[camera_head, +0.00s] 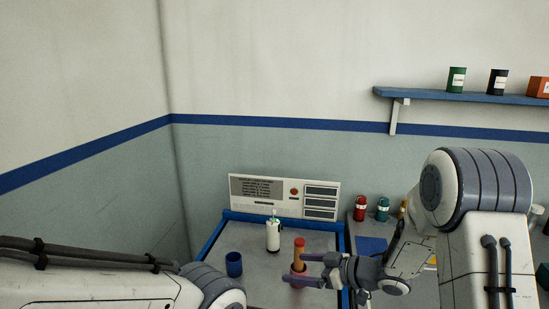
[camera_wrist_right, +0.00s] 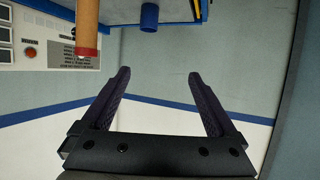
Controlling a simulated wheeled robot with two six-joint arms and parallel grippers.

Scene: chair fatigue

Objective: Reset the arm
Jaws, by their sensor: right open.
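My right gripper (camera_head: 306,269) reaches in from the right over the table in the head view. In the right wrist view (camera_wrist_right: 158,74) its two dark fingers stand wide apart with nothing between them. An orange-brown cylinder with a red top (camera_head: 299,246) stands upright at the fingertips in the head view. In the right wrist view the cylinder (camera_wrist_right: 87,28) appears at the upper left, outside the gap between the fingers. My left arm comes in at the lower left of the head view; its gripper is out of view.
A blue-edged table (camera_head: 243,290) holds a blue cup (camera_head: 234,264) and a white bottle (camera_head: 273,235). A control panel (camera_head: 284,196) with a red button stands at its back. Red and green containers (camera_head: 371,208) stand to the right. A wall shelf (camera_head: 450,96) holds cans.

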